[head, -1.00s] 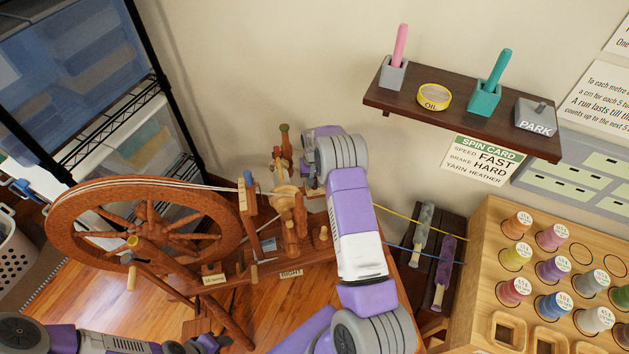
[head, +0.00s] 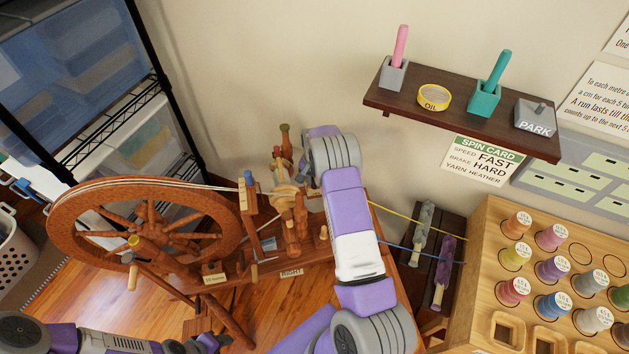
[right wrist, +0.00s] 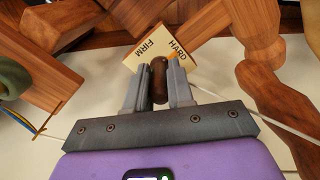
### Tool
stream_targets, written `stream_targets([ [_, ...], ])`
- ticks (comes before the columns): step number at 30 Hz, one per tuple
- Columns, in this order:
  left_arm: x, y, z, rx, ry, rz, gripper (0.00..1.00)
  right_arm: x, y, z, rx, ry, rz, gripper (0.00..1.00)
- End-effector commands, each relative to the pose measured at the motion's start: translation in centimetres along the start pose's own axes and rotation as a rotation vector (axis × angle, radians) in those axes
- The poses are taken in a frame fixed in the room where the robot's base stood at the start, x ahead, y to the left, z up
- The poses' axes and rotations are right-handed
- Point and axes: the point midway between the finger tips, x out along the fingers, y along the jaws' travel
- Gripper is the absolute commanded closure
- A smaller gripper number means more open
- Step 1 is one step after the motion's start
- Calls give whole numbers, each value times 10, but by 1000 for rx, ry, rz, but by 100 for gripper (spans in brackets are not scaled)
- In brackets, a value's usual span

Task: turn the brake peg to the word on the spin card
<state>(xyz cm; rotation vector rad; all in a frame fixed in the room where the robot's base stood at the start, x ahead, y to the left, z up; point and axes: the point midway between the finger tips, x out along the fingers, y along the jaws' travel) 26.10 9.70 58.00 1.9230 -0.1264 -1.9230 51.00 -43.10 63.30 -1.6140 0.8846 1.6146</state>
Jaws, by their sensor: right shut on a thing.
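The spin card (head: 483,160) on the wall reads speed FAST, brake HARD, yarn HEATHER. In the right wrist view my right gripper (right wrist: 158,72) is shut on the dark brown brake peg (right wrist: 159,88), one finger on each side. Behind the peg is a cream label (right wrist: 146,50) with the words FIRM and HARD. An orange mark (right wrist: 172,56) shows at the peg's far end, close to HARD. In the head view the spinning wheel (head: 150,181) stands left of my right arm, and the peg cannot be made out. My left gripper (head: 208,344) is low at the left, its jaws unclear.
A shelf (head: 460,115) above holds a pink stick in a grey holder, an oil tin, a teal holder and a PARK block. A wooden rack (head: 480,250) with several yarn spools stands at the right. Thin yellow and blue strands run beside my right arm.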

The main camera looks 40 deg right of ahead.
Motion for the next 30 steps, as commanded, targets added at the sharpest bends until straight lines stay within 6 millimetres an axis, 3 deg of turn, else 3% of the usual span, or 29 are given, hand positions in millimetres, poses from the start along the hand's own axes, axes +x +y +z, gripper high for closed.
stream_targets([
  [5, 0, 0, 0, 0, 0, 0, 50, 0, 0, 0, -1, 0, 0, 100],
  [6, 0, 0, 0, 0, 0, 0, 50, 0, 0, 0, -1, 0, 0, 75],
  [11, 0, 0, 0, 0, 0, 0, 50, 0, 0, 0, -1, 0, 0, 53],
  [20, -1, 0, 0, 0, 0, 0, 50, -3, 0, 0, -1, 0, 0, 53],
  [30, -18, 7, 1, 0, 0, 0, 50, -56, -1, 0, -1, 2, -2, 53],
])
